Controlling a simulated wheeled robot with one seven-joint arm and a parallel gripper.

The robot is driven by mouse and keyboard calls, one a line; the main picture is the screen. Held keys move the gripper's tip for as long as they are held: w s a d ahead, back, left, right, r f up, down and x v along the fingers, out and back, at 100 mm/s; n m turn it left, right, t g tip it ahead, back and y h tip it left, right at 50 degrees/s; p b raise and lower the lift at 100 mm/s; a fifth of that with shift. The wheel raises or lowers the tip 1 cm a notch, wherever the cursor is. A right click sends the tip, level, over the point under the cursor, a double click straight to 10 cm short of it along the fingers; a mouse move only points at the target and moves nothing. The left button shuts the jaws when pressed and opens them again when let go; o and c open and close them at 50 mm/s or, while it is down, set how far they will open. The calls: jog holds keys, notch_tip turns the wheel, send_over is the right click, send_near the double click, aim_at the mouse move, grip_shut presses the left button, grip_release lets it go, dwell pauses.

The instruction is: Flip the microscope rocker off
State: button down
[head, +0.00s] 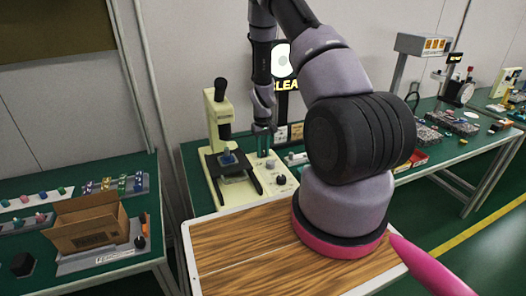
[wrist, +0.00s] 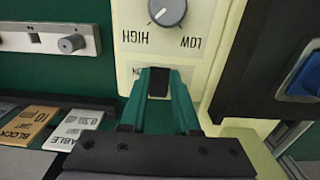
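The cream microscope (head: 219,118) stands on the green bench, its control panel on the right side of its base. In the wrist view its panel (wrist: 205,55) has a grey knob (wrist: 167,10) marked HIGH and LOW. Below the knob is a small black rocker (wrist: 158,84); its tilt is hard to read. My gripper (wrist: 160,74) has its green fingers a little apart, with the rocker showing between the tips. Whether they touch it I cannot tell. In the head view my gripper (head: 264,142) points down above the panel; the rocker is not discernible there.
The microscope's black stage (wrist: 250,55) carries a blue piece (wrist: 304,76), beside my gripper. A grey fixture with a knob (wrist: 72,43) and labelled blocks (wrist: 75,127) lie on the other side. A cardboard box (head: 88,222) sits on the left bench.

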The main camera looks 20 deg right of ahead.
jog(key=shift+w+g, duration=0.3)
jog(key=shift+g, duration=0.5)
jog(key=shift+w+r+g, duration=0.1)
jog(key=shift+g, duration=0.6)
jog(key=c, duration=0.6)
grip_release()
jog(key=shift+c, duration=0.2)
jog(key=v, duration=1.1)
